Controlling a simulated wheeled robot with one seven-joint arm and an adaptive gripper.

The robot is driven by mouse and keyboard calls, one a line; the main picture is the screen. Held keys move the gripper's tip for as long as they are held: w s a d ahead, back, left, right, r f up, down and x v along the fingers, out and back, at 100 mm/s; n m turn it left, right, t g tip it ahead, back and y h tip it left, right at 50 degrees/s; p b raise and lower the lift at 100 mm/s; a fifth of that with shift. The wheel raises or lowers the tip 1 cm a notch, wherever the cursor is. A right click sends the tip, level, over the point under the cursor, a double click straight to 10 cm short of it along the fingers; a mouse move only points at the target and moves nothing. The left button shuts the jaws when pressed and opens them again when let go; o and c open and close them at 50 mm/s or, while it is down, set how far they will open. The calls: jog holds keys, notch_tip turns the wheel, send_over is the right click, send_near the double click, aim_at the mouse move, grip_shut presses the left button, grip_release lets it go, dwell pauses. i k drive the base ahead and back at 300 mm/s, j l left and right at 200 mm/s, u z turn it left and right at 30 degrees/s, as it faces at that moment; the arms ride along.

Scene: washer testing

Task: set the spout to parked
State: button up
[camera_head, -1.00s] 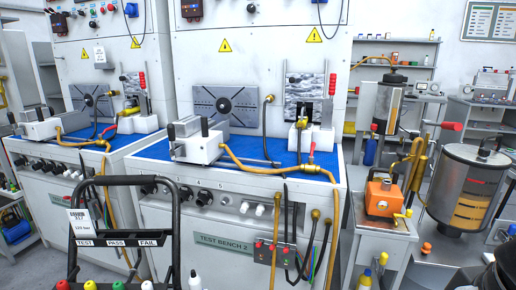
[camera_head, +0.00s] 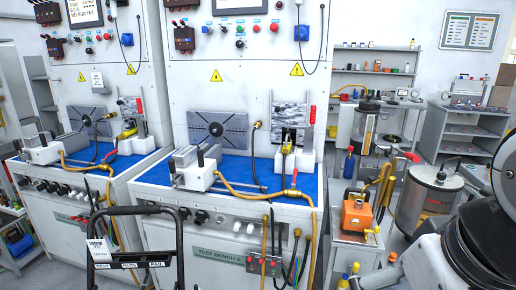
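No part is clearly marked as the spout, and no parked mark can be read. A steel cylindrical tank (camera_head: 425,200) with a window of amber liquid stands at the right, partly hidden by my arm. A red-tipped handle (camera_head: 411,157) sticks out near its upper left. Curved brass-coloured pipes (camera_head: 383,178) rise between the tank and an orange unit (camera_head: 358,216). A smaller steel cylinder (camera_head: 364,128) stands behind them. I cannot tell which of these carries the spout. My white and black arm fills the lower right corner; its gripper is outside the picture.
Test bench 2 (camera_head: 225,236) has a blue top (camera_head: 250,176) with a clamp block, hoses and a slotted plate. A black-framed cart (camera_head: 140,211) stands in front at the left. Grey shelving (camera_head: 465,146) stands behind the tank.

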aim_at(372, 179)
jog(key=i+l, duration=0.2)
jog(key=i, duration=0.15)
jog(key=i+l, duration=0.2)
jog(key=i, duration=0.2)
jog(key=i+l, duration=0.2)
jog(key=i, duration=0.15)
